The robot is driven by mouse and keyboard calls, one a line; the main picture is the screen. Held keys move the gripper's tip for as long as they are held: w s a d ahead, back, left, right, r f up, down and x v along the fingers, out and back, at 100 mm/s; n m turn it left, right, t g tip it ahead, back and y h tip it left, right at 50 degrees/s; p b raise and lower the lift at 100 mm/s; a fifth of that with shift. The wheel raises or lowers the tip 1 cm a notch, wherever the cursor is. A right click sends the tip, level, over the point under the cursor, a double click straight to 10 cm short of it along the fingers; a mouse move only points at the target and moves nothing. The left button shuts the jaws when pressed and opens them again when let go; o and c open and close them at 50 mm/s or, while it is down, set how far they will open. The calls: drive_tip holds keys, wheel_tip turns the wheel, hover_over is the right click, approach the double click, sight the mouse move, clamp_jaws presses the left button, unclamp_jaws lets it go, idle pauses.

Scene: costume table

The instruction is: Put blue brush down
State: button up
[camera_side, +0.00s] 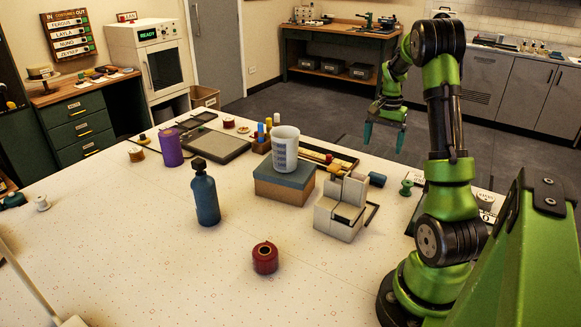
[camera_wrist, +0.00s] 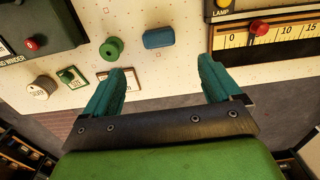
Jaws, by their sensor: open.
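My gripper (camera_side: 386,135) is open and empty, raised at the far right edge of the table. In the wrist view its two teal fingers stand wide apart, with nothing in the gap (camera_wrist: 162,70). A small blue rounded piece (camera_wrist: 159,38) lies on the table just beyond the fingertips, apart from them. The same blue piece shows in the side view (camera_side: 377,179), lying near the table's far right edge. I cannot make out bristles, so I cannot tell whether it is the brush. No other clear brush shows.
A green spool (camera_wrist: 111,48) stands left of the blue piece. A lamp panel with a scale (camera_wrist: 262,40) is at the right. A white cup (camera_side: 285,148) stands on a cardboard box (camera_side: 284,188). The front left tabletop is mostly clear.

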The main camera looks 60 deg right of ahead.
drive_tip(key=w+a+r+n+t, duration=0.1)
drive_tip(key=w+a+r+n, duration=0.15)
drive_tip(key=a, duration=0.45)
drive_tip(key=w+a+r+n+t, duration=0.2)
drive_tip(key=w+a+r, duration=0.15)
drive_tip(key=a, duration=0.35)
drive_tip(key=w+a+r+n+t, duration=0.1)
drive_tip(key=w+a+r+n, duration=0.1)
drive_tip(key=a+r, duration=0.35)
drive_tip(key=s+a+n+t+y, duration=0.1)
drive_tip(key=s+a+n, duration=0.2)
drive_tip(key=a, duration=0.7)
drive_tip(key=s+a+n+t+y, duration=0.1)
drive_tip(key=s+a+n, duration=0.3)
drive_tip(key=a, duration=0.7)
drive_tip(key=shift+s+a+t, duration=0.3)
drive_tip(key=shift+s+t, duration=0.05)
drive_tip(key=shift+t, duration=0.25)
drive_tip(key=shift+r, duration=0.1)
